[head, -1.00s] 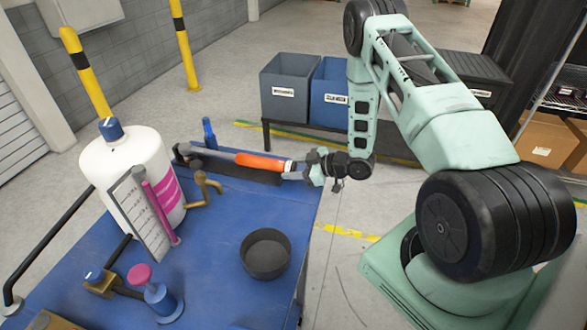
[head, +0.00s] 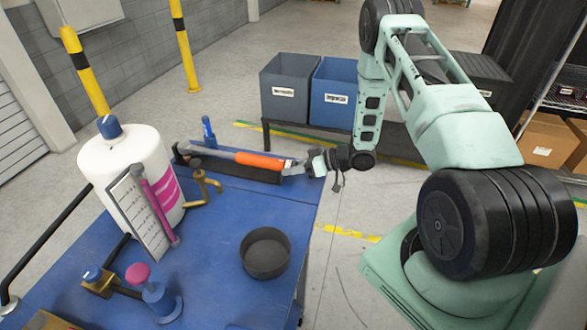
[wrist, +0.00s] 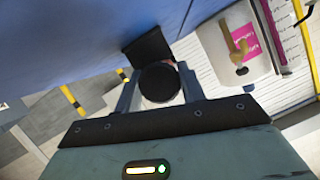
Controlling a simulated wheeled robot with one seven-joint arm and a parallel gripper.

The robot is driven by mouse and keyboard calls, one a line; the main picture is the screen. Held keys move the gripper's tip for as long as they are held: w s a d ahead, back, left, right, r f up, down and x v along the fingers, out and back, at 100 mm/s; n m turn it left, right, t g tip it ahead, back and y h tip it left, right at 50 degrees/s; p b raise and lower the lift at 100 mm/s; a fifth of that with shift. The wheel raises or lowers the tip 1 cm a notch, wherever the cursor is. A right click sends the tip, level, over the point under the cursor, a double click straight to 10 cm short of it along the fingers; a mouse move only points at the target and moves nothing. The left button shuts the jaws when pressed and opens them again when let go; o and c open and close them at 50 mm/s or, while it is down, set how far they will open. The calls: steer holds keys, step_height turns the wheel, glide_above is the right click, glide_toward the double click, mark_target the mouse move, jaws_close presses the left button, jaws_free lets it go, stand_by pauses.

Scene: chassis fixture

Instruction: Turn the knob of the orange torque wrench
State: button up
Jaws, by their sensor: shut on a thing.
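The torque wrench, with an orange grip (head: 260,161) and a grey shaft, lies along a black holder at the far edge of the blue table. Its grip end points right, toward my gripper (head: 307,167). In the wrist view, the wrench's dark round knob (wrist: 160,82) sits between the two fingers of my gripper (wrist: 159,88), seen end-on. The gripper is shut on the knob. The fingers hide the knob in the head view, and the knob hides most of the wrench in the wrist view.
The blue table (head: 215,240) bears a black round bowl (head: 265,253), a white canister (head: 130,160), a clipboard (head: 138,215), brass fittings and a pink-topped blue fixture (head: 155,292). A small blue bottle (head: 209,132) stands behind the wrench. Grey and blue bins (head: 288,88) stand beyond.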

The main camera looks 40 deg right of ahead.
steer(key=shift+m+g+y, duration=0.3)
steer(key=shift+m+y, duration=0.1)
steer(key=shift+m, duration=0.2)
steer(key=o, duration=1)
steer(key=shift+c, duration=0.2)
steer(key=b+v, duration=0.4)
steer(key=v, duration=1.3)
steer(key=shift+d+b, duration=0.2)
steer(key=shift+b, duration=0.2)
steer(key=shift+s, duration=0.1)
